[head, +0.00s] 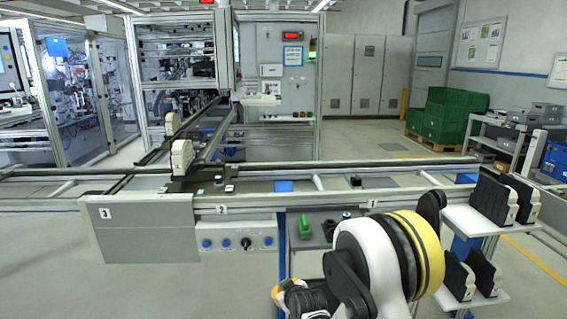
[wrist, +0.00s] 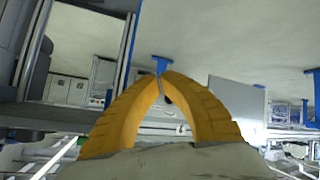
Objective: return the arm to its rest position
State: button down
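My arm shows at the lower right of the head view, with its white, black and yellow joint in front of the line. It is folded close to the camera. In the wrist view my gripper (wrist: 163,76) shows as two yellow-orange ribbed fingers that arch together and meet at the tips. Nothing shows held between them. In the head view the far end of the arm is low at the bottom edge, and the fingertips cannot be made out there.
The conveyor line's front panel (head: 150,232) stands ahead on the left. Shelves with black and white parts (head: 492,197) stand close to the arm's right. A green part (head: 305,226) lies on a tray below the line. Green crates (head: 446,117) stand at the back right. Floor is clear at front left.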

jog(key=s+d+r+m+h, duration=0.1)
jog(key=s+d+r, duration=0.2)
jog(key=r, duration=0.3)
jog(key=s+d+r+m+g, duration=0.1)
jog(key=s+d+r, duration=0.3)
jog(key=r, duration=0.2)
jog(key=s+d+r+m+h, duration=0.1)
jog(key=s+d+r+m, duration=0.15)
jog(key=r, duration=0.35)
jog(key=s+d+r+m, duration=0.1)
jog(key=s+d, duration=0.2)
jog(key=s, duration=0.5)
jog(key=s+d+r+m+g+h, duration=0.1)
jog(key=s+d, duration=0.2)
jog(key=s, duration=0.6)
jog(key=s+d+r+m+g, duration=0.1)
jog(key=s+d, duration=0.2)
jog(key=s, duration=0.5)
jog(key=shift+s+d+r, duration=0.3)
jog(key=shift+d+r, duration=0.05)
jog(key=shift+d, duration=0.05)
